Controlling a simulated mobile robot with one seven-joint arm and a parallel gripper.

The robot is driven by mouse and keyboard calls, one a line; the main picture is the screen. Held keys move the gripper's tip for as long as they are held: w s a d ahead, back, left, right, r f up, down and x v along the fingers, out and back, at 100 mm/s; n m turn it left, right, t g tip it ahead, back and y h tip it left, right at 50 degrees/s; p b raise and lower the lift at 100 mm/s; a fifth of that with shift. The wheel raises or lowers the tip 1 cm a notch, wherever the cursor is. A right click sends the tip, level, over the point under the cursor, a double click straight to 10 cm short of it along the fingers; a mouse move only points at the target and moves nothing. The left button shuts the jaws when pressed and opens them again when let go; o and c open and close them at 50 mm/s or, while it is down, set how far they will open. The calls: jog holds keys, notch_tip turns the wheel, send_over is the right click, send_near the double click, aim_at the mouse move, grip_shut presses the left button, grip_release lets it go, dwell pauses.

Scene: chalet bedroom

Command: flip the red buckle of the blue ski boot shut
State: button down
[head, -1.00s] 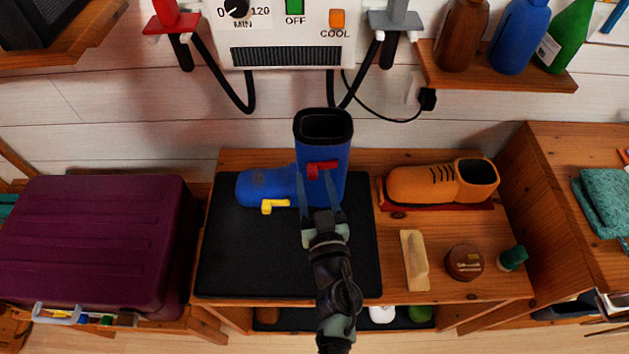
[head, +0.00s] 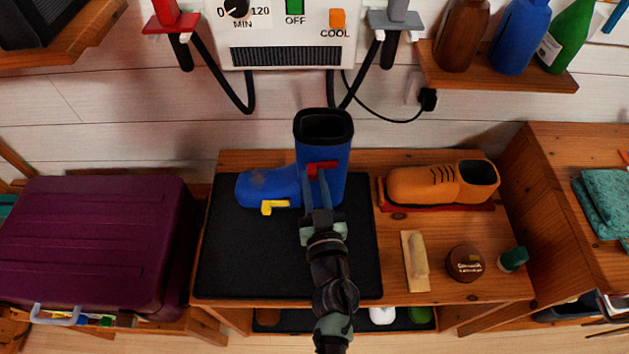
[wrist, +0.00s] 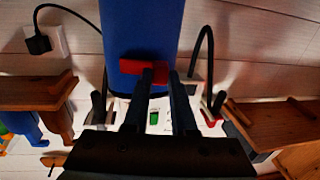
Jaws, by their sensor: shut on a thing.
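The blue ski boot (head: 326,150) stands upright on a black mat (head: 265,250), its toe pointing left. Its red buckle (head: 321,167) sits high on the shaft, on the side facing me. A yellow buckle (head: 274,207) sticks out low, near the foot. My gripper (head: 315,172) reaches up to the shaft with its fingers close together, shut on the red buckle. In the wrist view the red buckle (wrist: 130,67) shows across the blue shaft (wrist: 140,25), with part of it between the fingertips (wrist: 160,73). The fingers hide some of the buckle.
An orange shoe (head: 425,184) stands right of the boot. A brush (head: 415,260), a round brown tin (head: 465,263) and a small green-capped item (head: 512,258) lie nearer. A purple case (head: 95,245) is at left. A white heater box (head: 285,40) hangs behind.

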jog(key=shift+w+a+f+m+h+b, duration=0.25)
jog(key=shift+m+h+b, duration=0.15)
jog(key=shift+h+b, duration=0.5)
jog(key=shift+w+r+m+b, duration=0.15)
jog(key=shift+m+b, duration=0.15)
jog(key=shift+b, duration=0.95)
jog(key=shift+h, duration=0.4)
jog(key=shift+a+r+b, duration=0.1)
jog(key=shift+r+b, duration=0.05)
jog(key=shift+b, duration=0.15)
jog(key=c, duration=0.7)
grip_release()
